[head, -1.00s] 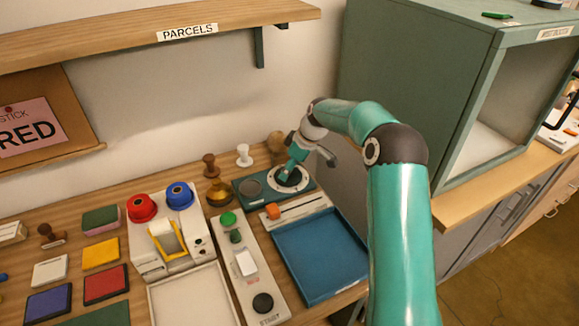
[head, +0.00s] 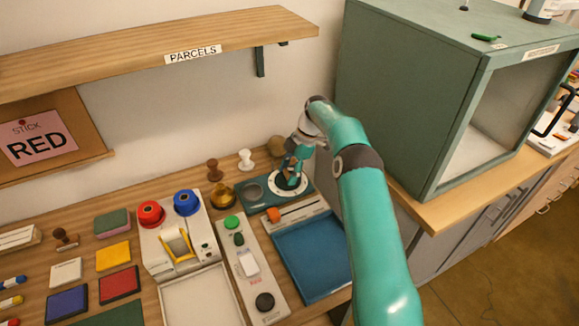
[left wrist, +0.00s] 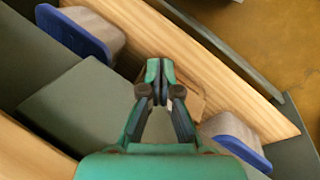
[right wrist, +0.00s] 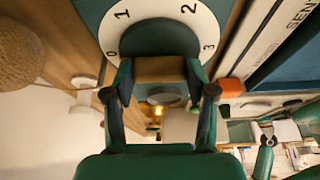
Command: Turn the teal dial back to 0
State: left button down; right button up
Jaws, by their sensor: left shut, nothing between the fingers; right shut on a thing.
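The teal dial (head: 289,179) stands on a teal plate at the back of the table, inside a white number ring. In the right wrist view the dial (right wrist: 160,38) shows the numbers 0, 1, 2 and 3 around it, with 0 at the left and 3 at the right. My right gripper (head: 292,172) is down over the dial. In the right wrist view its fingers (right wrist: 160,82) are on both sides of the dial's brownish grip. Where the dial points is hidden. My left gripper (left wrist: 160,75) is shut and empty, away from the dial.
A blue tray (head: 312,258) with an orange slider (head: 273,214) is in front of the dial. A brass pot (head: 222,194) and stamps stand to its left. A large green cabinet (head: 410,100) stands at right. A button panel (head: 249,262) is nearer.

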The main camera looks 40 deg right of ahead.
jog(key=shift+s+d+f+n, duration=0.1)
jog(key=shift+s+d+n, duration=0.05)
jog(key=shift+n, duration=0.15)
jog(key=o, duration=1.2)
jog(key=shift+c, duration=0.2)
